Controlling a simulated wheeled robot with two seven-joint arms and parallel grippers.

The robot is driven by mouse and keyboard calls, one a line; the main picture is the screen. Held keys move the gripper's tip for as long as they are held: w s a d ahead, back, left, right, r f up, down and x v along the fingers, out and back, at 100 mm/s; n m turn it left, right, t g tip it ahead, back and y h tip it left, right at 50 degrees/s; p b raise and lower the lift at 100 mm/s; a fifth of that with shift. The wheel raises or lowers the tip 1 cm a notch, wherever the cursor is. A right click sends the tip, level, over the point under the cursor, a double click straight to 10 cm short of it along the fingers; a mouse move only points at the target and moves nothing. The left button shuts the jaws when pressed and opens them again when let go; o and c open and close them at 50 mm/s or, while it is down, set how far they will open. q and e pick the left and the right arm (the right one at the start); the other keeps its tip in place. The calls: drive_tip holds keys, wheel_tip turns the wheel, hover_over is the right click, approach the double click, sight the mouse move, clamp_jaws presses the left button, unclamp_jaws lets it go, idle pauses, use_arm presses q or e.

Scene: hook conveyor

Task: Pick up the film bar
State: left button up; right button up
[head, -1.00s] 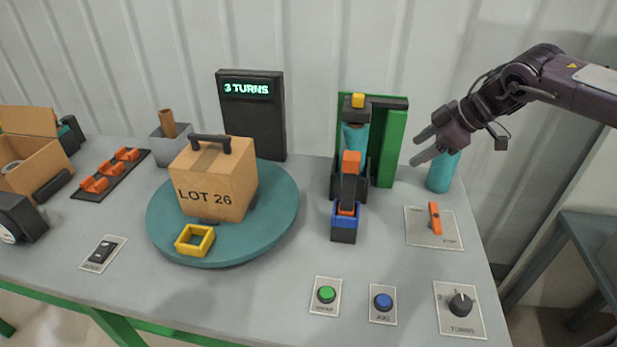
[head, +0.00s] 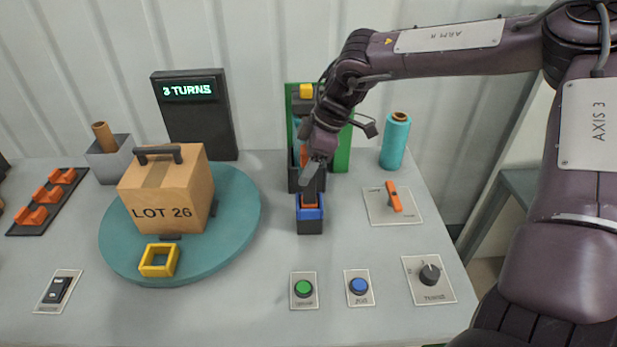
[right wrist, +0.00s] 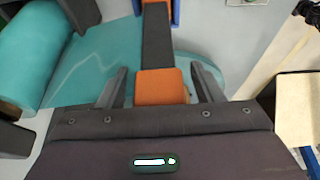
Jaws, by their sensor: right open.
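The film bar is a dark bar with orange ends. Its near end (head: 309,199) sits at the blue-topped holder (head: 310,227) in the head view; my right gripper covers much of the rest. In the right wrist view its dark middle (right wrist: 157,40) runs up to the blue holder, and its nearer orange block (right wrist: 160,88) lies between the fingers. My right gripper (head: 312,180) is open around that block, one finger on each side; gaps show in the right wrist view (right wrist: 161,84). My left gripper is not in view.
A green-backed film stand (head: 342,150) is behind the gripper. A teal film roll (head: 395,142) stands to its right. A turntable (head: 235,215) with a LOT 26 box (head: 170,200) is at left. Buttons, an orange lever (head: 393,197) and a dial (head: 430,274) sit in front and right.

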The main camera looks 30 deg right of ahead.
drive_tip(key=shift+f, duration=0.1)
clamp_jaws()
idle(0.4)
